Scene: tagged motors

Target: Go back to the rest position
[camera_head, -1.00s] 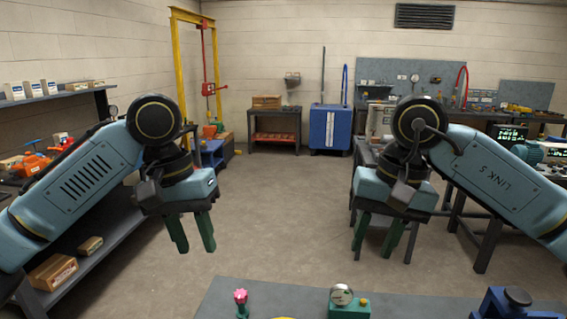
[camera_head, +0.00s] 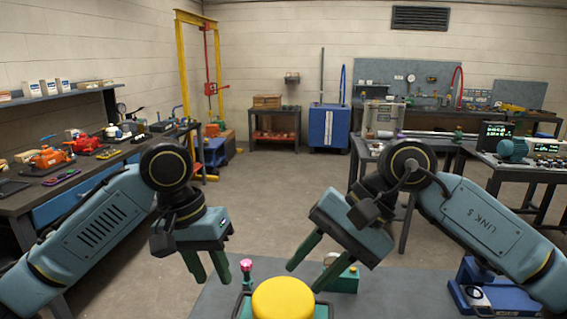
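My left gripper (camera_head: 207,268) hangs at the left of the middle, above the left edge of the near grey table. Its two green fingers point down, stand apart and hold nothing. My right gripper (camera_head: 304,262) hangs right of the middle, tilted, with its green fingers pointing down and to the left. The fingers are spread and no object shows between them. It is above the table and partly in front of a green block with a round gauge (camera_head: 345,278).
The near grey table (camera_head: 395,290) carries a yellow round cap (camera_head: 282,298), a pink knob (camera_head: 246,265) and a blue device (camera_head: 490,290). A workbench with tools (camera_head: 75,180) runs along the left. Benches (camera_head: 500,160) with motors stand at right. The floor between is clear.

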